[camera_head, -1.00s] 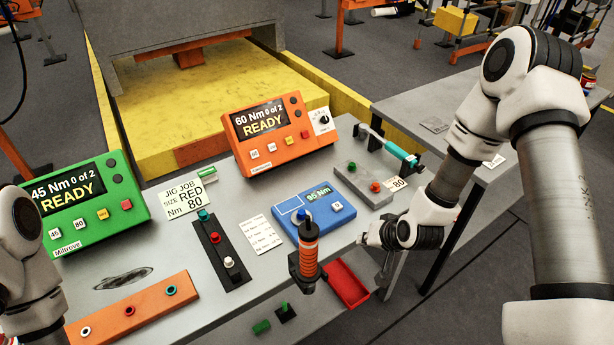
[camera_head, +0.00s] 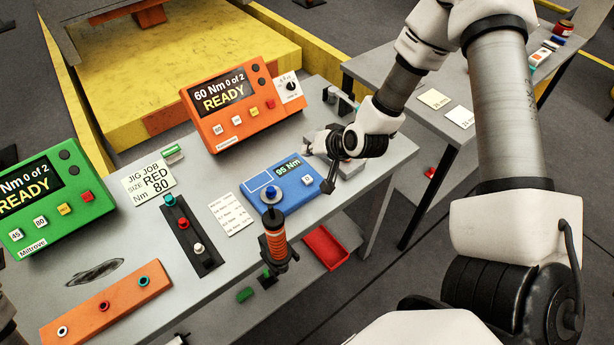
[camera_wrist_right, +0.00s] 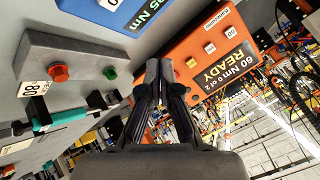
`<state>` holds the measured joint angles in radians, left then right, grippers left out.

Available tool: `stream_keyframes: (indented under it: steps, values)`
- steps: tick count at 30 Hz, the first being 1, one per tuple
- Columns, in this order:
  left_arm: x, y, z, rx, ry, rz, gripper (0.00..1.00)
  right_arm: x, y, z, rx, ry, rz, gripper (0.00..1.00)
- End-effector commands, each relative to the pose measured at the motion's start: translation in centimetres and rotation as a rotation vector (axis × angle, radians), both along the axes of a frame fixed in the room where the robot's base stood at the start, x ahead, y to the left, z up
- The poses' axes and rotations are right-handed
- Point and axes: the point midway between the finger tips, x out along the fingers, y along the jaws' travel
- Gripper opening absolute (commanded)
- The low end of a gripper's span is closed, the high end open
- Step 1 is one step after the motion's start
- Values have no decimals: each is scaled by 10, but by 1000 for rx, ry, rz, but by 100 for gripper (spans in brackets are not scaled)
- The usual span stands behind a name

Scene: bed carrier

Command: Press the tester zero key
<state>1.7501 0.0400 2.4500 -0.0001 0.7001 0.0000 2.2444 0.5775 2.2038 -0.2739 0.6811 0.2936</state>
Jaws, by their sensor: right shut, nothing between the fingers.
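The tester (camera_head: 285,182) is the blue box showing 95 Nm, on the grey bench. Its white zero key (camera_head: 308,181) is at its lower right. The key also shows at the top of the right wrist view (camera_wrist_right: 108,5). My right gripper (camera_head: 328,188) is shut and empty, its dark fingertips just right of the tester and a little away from the key. In the right wrist view the closed fingers (camera_wrist_right: 158,70) point up the picture, with the tester beyond them at upper left. I cannot tell their exact height. My left gripper is not in view.
A grey box with a red button (camera_wrist_right: 58,72) and a green button is close by, partly hidden by my right arm in the head view. An orange READY unit (camera_head: 230,100) stands behind the tester. An upright orange-gripped tool (camera_head: 273,235) stands in front.

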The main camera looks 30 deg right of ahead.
Motion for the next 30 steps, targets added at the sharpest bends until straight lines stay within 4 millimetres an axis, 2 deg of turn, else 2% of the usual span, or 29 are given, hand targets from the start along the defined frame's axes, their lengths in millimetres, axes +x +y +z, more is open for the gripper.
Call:
stream_keyframes:
  steps: [1,13,17,30]
  values:
    - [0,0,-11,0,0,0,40,0,0,-12,0,1,1,0]
    - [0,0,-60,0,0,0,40,0,0,-70,0,0,0,0]
    - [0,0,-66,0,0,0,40,0,0,-76,0,0,0,0]
    - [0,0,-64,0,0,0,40,0,0,-75,0,0,0,0]
